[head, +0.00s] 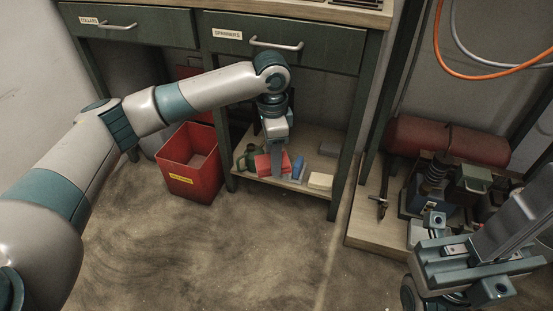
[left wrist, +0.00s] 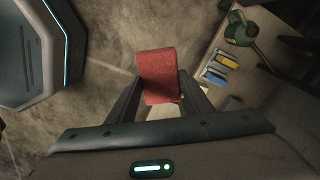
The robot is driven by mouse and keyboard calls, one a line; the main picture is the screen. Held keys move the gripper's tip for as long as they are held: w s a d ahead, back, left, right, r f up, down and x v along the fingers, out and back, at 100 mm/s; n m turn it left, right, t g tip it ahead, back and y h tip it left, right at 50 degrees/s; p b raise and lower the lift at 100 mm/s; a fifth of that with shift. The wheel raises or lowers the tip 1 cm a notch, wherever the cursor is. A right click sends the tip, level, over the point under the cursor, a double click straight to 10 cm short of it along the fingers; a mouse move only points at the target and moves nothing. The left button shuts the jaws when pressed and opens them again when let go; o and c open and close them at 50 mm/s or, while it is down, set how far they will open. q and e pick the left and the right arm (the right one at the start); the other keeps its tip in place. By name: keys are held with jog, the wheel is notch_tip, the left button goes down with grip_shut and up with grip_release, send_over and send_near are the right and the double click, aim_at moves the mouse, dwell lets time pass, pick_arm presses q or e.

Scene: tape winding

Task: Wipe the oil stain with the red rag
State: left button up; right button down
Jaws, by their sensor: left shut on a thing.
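The red rag (head: 264,166) is at the lower shelf of the green bench in the head view. My left gripper (head: 273,152) points down and is shut on it. In the left wrist view the red rag (left wrist: 157,72) sticks out between the two dark fingers of my left gripper (left wrist: 160,92). Whether the rag still touches the shelf I cannot tell. The floor (head: 140,240) carries dark, swirling smears; no single oil stain stands out clearly. My right gripper (head: 468,262) seems to be at the lower right, its jaws unclear.
The lower shelf (head: 305,196) also holds a green oil can (head: 246,157), a blue item (head: 298,168) and a pale block (head: 320,180). A red bin (head: 188,170) stands left of it. A low platform (head: 365,225) with tools is at the right. The front floor is clear.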

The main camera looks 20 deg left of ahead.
pick_arm(q)
jog(key=s+a+r+n, duration=0.1)
jog(key=s+r+n, duration=0.5)
jog(key=n, duration=0.6)
jog(key=shift+s+a+r, duration=0.15)
jog(key=shift+a, duration=0.2)
